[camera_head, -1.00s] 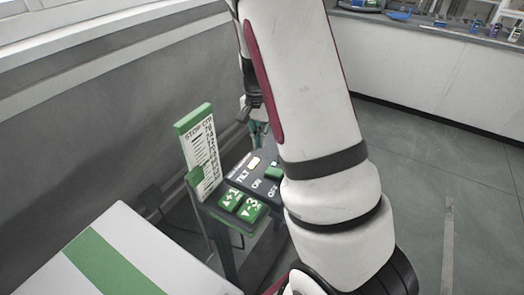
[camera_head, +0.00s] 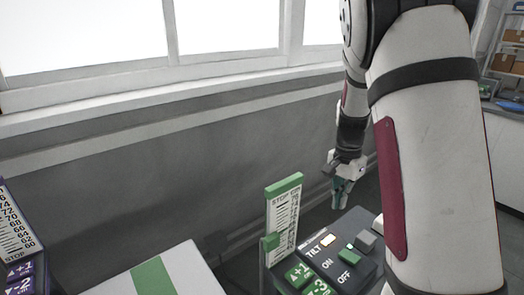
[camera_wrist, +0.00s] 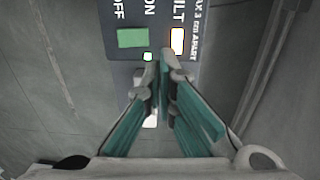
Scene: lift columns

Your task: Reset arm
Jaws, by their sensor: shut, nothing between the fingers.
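My gripper (camera_head: 342,192) hangs above and behind the control panel in the head view, pointing down and clear of it. Its teal fingers (camera_wrist: 162,100) come together at the tips in the wrist view, with nothing between them. The dark control panel (camera_head: 335,278) carries green +1 and -3 buttons, a green switch (camera_head: 349,257) between ON and OFF, and a TILT lamp (camera_head: 328,240) that is pale with an orange rim. The lamp (camera_wrist: 177,41) and the green switch (camera_wrist: 132,38) also show in the wrist view.
A green-topped scale board (camera_head: 284,215) stands upright at the panel's left. A white top with a green stripe (camera_head: 188,275) is at the lower middle. A purple-marked panel (camera_head: 18,245) is at the left edge. The grey wall and windows stand behind.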

